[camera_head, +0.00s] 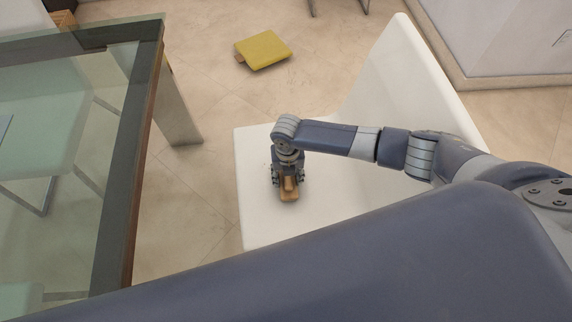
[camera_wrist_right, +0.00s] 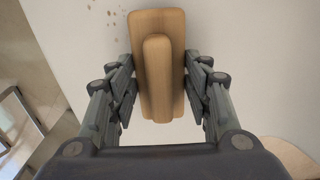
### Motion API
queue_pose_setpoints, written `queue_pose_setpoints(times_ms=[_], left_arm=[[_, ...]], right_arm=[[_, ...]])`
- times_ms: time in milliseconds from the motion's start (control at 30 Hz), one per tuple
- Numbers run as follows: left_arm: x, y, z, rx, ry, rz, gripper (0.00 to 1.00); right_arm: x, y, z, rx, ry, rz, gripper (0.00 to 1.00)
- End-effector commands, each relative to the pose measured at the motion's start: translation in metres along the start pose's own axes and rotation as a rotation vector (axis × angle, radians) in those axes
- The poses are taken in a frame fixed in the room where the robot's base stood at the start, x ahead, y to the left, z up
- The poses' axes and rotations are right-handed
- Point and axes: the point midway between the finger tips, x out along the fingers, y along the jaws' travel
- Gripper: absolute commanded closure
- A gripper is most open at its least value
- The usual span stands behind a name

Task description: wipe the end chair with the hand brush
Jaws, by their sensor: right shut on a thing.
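The end chair (camera_head: 262,222) is white with a smooth seat and a tall back on the right; it lies under my right arm. My right gripper (camera_head: 288,178) points down over the seat and is shut on the wooden hand brush (camera_head: 289,196). In the right wrist view the fingers are on both sides of the brush (camera_wrist_right: 174,30), around its raised handle. The bristles are hidden beneath it. Small brown spots (camera_wrist_right: 110,13) show on the white seat at the brush's upper left. Whether the brush touches the seat is hard to tell. My left gripper is not in view.
A glass table (camera_head: 60,110) with a dark frame stands at the left, with pale chairs seen through it. A yellow object (camera_head: 263,49) lies on the tiled floor beyond the chair. A wall corner (camera_head: 500,45) is at the upper right. Floor between table and chair is clear.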

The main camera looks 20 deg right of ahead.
Motion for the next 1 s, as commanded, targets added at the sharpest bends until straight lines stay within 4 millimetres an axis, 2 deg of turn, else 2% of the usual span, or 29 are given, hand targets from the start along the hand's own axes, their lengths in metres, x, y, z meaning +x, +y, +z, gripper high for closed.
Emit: queue_pose_setpoints(times_ms=[33, 167, 567, 867, 1000], left_arm=[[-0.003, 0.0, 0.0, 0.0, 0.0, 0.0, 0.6], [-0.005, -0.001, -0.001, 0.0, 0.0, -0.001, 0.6], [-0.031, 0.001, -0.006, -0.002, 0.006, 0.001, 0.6], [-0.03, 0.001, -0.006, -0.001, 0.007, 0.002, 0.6], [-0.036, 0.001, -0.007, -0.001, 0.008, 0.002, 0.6]], right_arm=[[0.001, -0.002, -0.006, 0.0, 0.008, -0.004, 0.77], [0.001, -0.001, -0.008, 0.0, 0.006, -0.003, 0.77], [-0.004, -0.002, -0.036, -0.001, 0.003, 0.0, 0.77], [-0.003, -0.002, -0.036, 0.001, -0.001, 0.002, 0.77], [-0.009, -0.002, -0.035, 0.001, -0.002, 0.002, 0.77]])
